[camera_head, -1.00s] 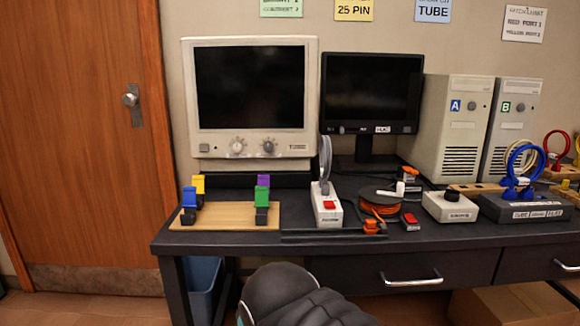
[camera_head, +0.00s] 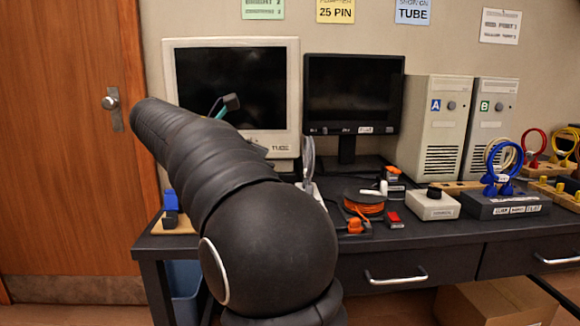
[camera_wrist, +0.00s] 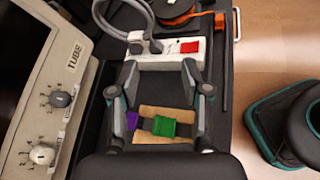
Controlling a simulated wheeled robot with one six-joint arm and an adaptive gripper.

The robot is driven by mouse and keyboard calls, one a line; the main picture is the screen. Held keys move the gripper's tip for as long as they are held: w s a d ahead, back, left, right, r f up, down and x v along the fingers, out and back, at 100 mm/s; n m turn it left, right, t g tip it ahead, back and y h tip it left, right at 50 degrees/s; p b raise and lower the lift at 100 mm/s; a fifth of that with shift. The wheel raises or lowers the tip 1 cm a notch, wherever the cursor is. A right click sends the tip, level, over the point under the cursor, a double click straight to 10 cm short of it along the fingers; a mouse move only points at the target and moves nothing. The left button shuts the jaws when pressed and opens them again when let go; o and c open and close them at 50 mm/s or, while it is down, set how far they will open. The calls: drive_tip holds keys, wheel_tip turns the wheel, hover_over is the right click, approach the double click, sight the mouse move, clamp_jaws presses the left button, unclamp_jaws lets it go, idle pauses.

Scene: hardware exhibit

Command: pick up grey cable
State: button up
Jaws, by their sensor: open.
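My gripper (camera_wrist: 159,72) is open and empty. Its fingers point toward the strip and cable, apart from the cable. In the head view my gripper is mostly hidden behind my arm.
A wooden board (camera_wrist: 150,137) with purple and green clips shows between my fingers. An orange cable reel (camera_head: 363,205) lies right of the strip. The cream TUBE monitor (camera_wrist: 30,70) stands close at left. A white box (camera_head: 432,206) and computer towers stand farther right.

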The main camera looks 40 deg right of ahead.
sight(310, 164)
drive_tip(key=shift+g+h, duration=0.3)
drive_tip(key=shift+g, duration=0.1)
drive_tip(key=shift+w+d+r+b+x, duration=0.2)
drive_tip(key=shift+w+b+x, duration=0.1)
drive_tip(key=shift+x, duration=1.95)
drive_tip(key=shift+w+d+r+b+x, duration=0.1)
drive_tip(key=shift+w+r+b+x, duration=0.15)
drive_tip(key=shift+x, duration=2)
drive_tip(key=shift+w+d+r+b+x, duration=0.2)
drive_tip(key=shift+b+x, duration=0.1)
drive_tip(key=shift+x, duration=1.9)
drive_tip(key=shift+a, duration=0.1)
drive_tip(key=shift+c, duration=0.3)
clamp_jaws()
